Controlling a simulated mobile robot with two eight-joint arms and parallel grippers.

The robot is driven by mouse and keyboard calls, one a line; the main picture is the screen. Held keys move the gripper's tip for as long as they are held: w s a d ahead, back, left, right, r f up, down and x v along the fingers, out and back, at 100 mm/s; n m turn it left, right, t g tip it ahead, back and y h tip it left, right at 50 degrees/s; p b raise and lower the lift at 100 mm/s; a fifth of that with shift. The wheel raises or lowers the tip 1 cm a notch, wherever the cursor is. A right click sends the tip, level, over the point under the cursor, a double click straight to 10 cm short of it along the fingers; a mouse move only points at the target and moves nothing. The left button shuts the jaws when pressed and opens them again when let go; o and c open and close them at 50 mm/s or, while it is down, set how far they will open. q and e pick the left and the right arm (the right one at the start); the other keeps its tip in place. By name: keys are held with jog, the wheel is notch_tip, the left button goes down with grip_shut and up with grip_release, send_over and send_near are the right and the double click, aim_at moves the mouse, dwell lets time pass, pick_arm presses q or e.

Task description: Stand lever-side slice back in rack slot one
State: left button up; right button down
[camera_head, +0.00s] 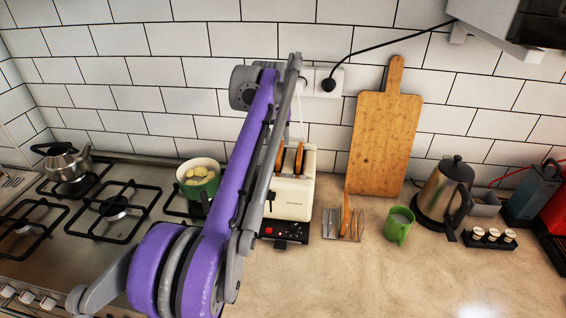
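A cream toaster (292,196) stands on the counter, partly covered by my purple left arm. Two browned slices stick up from it: one on the left (280,160), partly covered by my arm, and one on the right (299,158). A small metal rack (330,226) stands to the right of the toaster. One slice (346,212) stands upright near its middle; other slots look empty. My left arm rises across the view, but no fingertips can be made out. My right gripper is not in view.
A green mug (398,225) stands just right of the rack. A wooden board (385,140) leans on the wall behind. A kettle (444,193) and spice jars (492,237) are farther right. A green pot (198,180) sits on the stove (140,227). The front counter is clear.

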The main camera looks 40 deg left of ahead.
aim_at(280, 148)
pick_arm(q)
jog(key=shift+x, duration=3.45)
jog(key=shift+w+d, duration=0.15)
jog(key=shift+d, duration=0.05)
grip_shut()
